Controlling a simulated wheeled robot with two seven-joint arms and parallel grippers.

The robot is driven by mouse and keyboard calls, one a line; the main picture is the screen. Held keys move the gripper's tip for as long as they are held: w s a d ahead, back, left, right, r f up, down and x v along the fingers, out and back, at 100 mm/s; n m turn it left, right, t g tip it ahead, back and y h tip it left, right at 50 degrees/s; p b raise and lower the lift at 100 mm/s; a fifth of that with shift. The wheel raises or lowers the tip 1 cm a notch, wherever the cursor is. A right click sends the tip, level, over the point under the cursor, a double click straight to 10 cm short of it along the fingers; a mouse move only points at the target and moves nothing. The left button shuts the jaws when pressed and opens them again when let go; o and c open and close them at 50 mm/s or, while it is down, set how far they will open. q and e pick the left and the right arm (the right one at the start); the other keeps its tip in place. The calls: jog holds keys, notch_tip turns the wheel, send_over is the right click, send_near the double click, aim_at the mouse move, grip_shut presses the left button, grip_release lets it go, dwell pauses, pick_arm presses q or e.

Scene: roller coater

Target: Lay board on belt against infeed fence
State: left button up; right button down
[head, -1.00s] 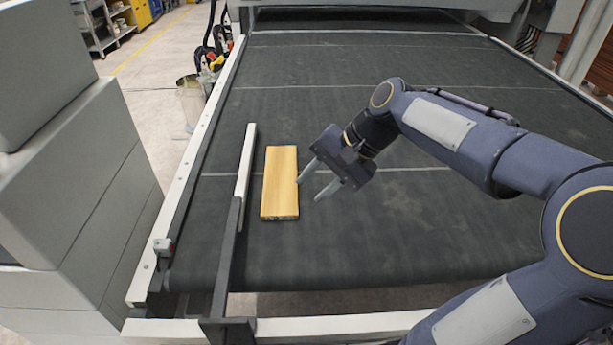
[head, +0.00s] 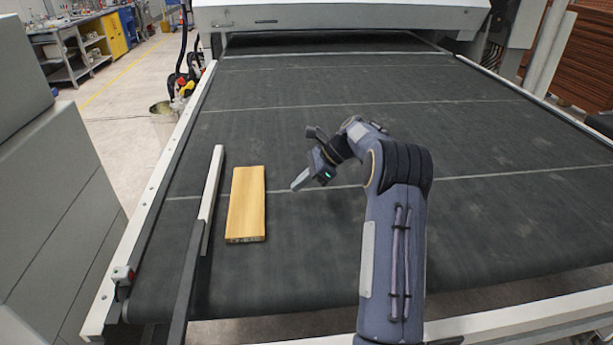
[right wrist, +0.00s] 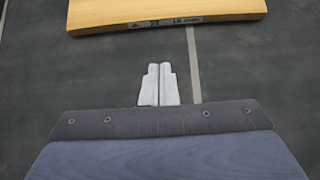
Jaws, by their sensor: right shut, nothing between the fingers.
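The yellow wooden board (head: 246,204) lies flat on the dark belt (head: 400,150), its long side roughly along the infeed fence (head: 211,195). A narrow strip of belt shows between the board and the fence, so they look apart. My right gripper (head: 297,186) is shut and empty, to the right of the board and clear of it. In the right wrist view its closed fingers (right wrist: 159,85) point toward the board (right wrist: 165,14), with bare belt between. My left gripper is not in view.
The machine's housing (head: 340,15) crosses the far end. The belt right of my arm is clear.

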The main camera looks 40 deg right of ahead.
aim_at(250, 200)
jog(key=x, duration=0.4)
jog(key=shift+w+a+f+p, duration=0.1)
jog(key=shift+w+a+p, duration=0.1)
jog(key=shift+w+a, duration=0.3)
jog(key=shift+w+a+f+p, duration=0.1)
jog(key=shift+w+a+p, duration=0.15)
jog(key=shift+a, duration=0.45)
jog(key=shift+w+a+p, duration=0.15)
jog(key=shift+w+a, duration=0.3)
jog(key=shift+a, duration=0.2)
jog(key=w+a, duration=0.1)
jog(key=a+p, duration=0.1)
jog(key=a, duration=0.1)
jog(key=w+a+p, duration=0.1)
jog(key=shift+w+a+r, duration=0.15)
jog(key=shift+w+a, duration=0.1)
jog(key=shift+w, duration=0.1)
jog(key=shift+a, duration=0.2)
jog(key=shift+d, duration=0.1)
